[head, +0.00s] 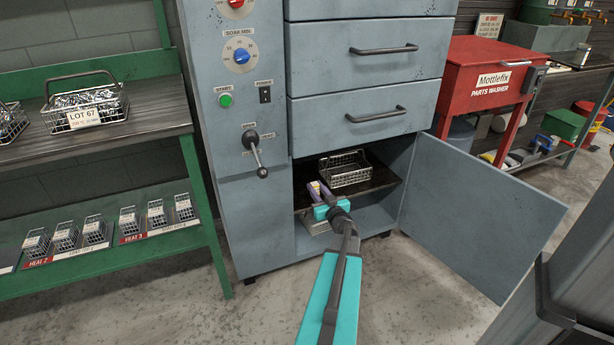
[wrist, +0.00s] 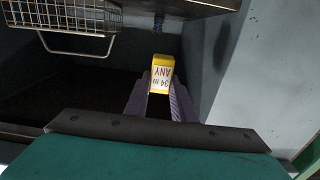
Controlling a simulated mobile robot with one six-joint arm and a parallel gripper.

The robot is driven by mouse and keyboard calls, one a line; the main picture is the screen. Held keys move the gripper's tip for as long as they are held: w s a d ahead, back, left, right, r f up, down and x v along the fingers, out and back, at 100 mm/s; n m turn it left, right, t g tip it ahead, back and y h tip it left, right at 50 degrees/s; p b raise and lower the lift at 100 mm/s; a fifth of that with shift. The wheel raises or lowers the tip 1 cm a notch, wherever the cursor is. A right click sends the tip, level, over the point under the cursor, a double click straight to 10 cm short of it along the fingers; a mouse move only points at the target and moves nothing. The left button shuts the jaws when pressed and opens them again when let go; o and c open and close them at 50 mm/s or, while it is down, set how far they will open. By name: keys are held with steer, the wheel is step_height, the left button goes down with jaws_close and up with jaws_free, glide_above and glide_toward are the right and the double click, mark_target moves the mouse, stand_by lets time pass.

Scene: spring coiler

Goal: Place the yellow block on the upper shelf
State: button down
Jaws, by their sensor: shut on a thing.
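My gripper (head: 321,190) is inside the open lower compartment of the grey cabinet in the head view, at the left part of the dark shelf (head: 375,181). In the wrist view its purple fingers (wrist: 160,100) are shut on the yellow block (wrist: 161,66). The block has a white label, which reads upside down there. The fingers hide the block in the head view. I cannot tell whether the block touches the shelf. A wire basket (head: 345,169) stands on the shelf, to the right of and behind my gripper, apart from it; it also shows in the wrist view (wrist: 62,22).
The cabinet door (head: 485,215) stands open to the right. The space below the shelf shows a grey floor (head: 365,222) and a grey object partly behind my gripper. A green bench (head: 150,140) with wire baskets stands left. A red parts washer (head: 485,85) is at right.

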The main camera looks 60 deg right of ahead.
steer(key=b+x, duration=0.2)
steer(key=x, duration=0.4)
steer(key=b+x, duration=0.1)
steer(key=x, duration=0.5)
steer(key=f+b+x, duration=0.1)
steer(key=b+x, duration=0.1)
steer(key=x, duration=0.4)
steer(key=shift+w+f+b, duration=0.1)
steer(key=shift+b, duration=0.25)
steer(key=shift+f, duration=0.4)
steer(key=shift+f, duration=0.1)
step_height(320, 180, down, 5)
steer(key=b, duration=0.3)
steer(key=shift+r, duration=0.2)
steer(key=shift+d+f+b, duration=0.1)
steer(key=shift+b, duration=0.45)
steer(key=shift+w, duration=0.1)
steer(key=c, duration=1.5)
jaws_free()
steer(key=shift+f, duration=0.1)
